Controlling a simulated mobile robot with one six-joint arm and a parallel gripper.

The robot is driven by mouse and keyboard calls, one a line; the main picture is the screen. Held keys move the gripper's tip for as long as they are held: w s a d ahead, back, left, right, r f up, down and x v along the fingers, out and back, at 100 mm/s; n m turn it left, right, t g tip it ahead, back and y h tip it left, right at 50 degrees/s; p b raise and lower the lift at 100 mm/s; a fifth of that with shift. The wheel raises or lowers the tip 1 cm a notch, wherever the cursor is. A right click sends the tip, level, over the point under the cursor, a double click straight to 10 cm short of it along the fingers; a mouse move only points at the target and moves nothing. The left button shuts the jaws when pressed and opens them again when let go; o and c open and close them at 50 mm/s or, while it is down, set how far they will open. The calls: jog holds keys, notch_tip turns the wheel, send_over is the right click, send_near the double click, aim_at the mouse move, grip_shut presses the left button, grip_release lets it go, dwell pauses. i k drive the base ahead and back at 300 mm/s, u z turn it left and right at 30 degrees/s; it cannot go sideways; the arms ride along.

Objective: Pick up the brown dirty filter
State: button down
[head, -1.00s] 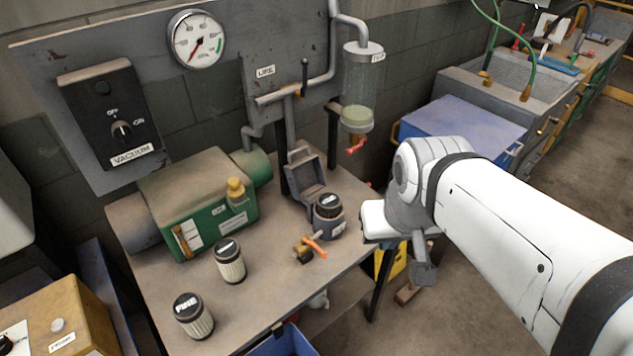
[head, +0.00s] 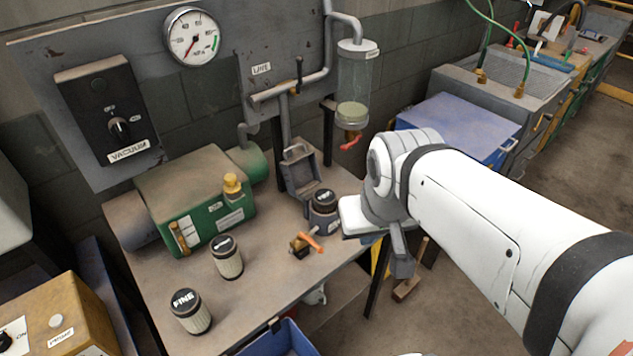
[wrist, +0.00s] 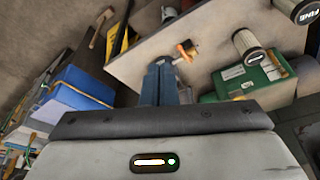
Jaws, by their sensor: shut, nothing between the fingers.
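No plainly brown, dirty filter can be made out. A dark-capped cylinder (head: 323,212) sits in a blue-grey housing whose lid (head: 301,170) stands open; its sides are mostly hidden. Two pale pleated filters with black caps stand upright on the bench: the left one (head: 192,312) is labelled FINE, and the other filter (head: 227,259) stands behind it. Both show in the wrist view, the FINE filter (wrist: 297,10) at the top right and the second filter (wrist: 249,46) left of it. My gripper (wrist: 162,68) is shut and empty, apart from both pale filters.
An orange-handled valve (head: 307,243) lies in front of the housing. The green vacuum pump (head: 200,205) fills the bench's back left. A glass cylinder (head: 354,85) hangs on the wall. A blue bin (head: 285,340) is below the front edge. The front middle of the bench is clear.

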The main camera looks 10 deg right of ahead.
aim_at(323, 199)
jog(key=u, duration=2.9)
jog(key=k, duration=1.25)
jog(key=z, duration=1.8)
jog(key=i, duration=1)
jog(key=z, duration=0.1)
